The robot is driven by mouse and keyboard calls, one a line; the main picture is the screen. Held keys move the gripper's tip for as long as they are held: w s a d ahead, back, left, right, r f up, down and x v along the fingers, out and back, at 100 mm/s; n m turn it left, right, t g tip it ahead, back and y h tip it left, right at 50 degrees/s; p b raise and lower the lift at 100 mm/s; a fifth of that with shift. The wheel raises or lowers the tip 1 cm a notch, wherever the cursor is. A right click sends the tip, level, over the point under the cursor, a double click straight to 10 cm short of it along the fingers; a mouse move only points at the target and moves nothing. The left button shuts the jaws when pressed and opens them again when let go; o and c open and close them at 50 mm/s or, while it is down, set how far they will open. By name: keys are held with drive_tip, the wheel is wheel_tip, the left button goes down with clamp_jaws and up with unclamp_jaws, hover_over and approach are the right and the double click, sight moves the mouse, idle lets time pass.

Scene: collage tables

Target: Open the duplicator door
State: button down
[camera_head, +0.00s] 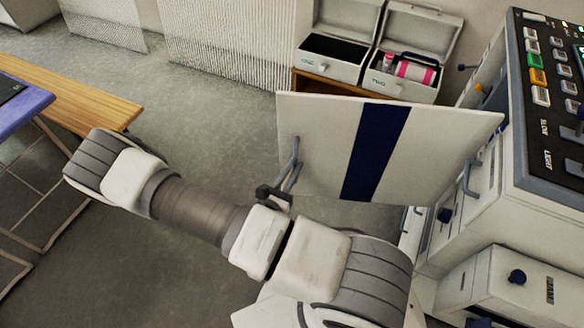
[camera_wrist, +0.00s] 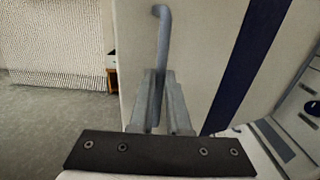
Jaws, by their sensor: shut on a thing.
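The duplicator door (camera_head: 435,150) is a white panel with a dark blue vertical stripe. It stands swung out to the left from the duplicator (camera_head: 500,190), the white machine at the right. The door also fills much of the wrist view (camera_wrist: 205,50). Its grey bar handle (camera_head: 295,160) is near the door's left edge and shows upright in the wrist view (camera_wrist: 162,40). My gripper (camera_head: 280,188) is shut on the lower part of this handle. Its two fingers (camera_wrist: 161,78) lie on either side of the bar, partly hiding it.
Two open white cases (camera_head: 335,70) (camera_head: 405,92) stand on a wooden surface behind the door; one holds a pink-and-white item. A wooden bench (camera_head: 90,95) and a purple table (camera_head: 20,120) are at the left. Grey floor (camera_head: 200,100) lies clear between.

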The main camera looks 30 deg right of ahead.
drive_tip(key=shift+s+d, duration=0.25)
drive_tip(key=shift+d, duration=0.05)
drive_tip(key=c, duration=0.9)
unclamp_jaws()
drive_tip(key=shift+a, duration=0.1)
drive_tip(key=shift+w, duration=0.1)
drive_tip(key=v, duration=1.7)
drive_tip(key=shift+a, duration=0.25)
drive_tip(key=shift+r, duration=0.1)
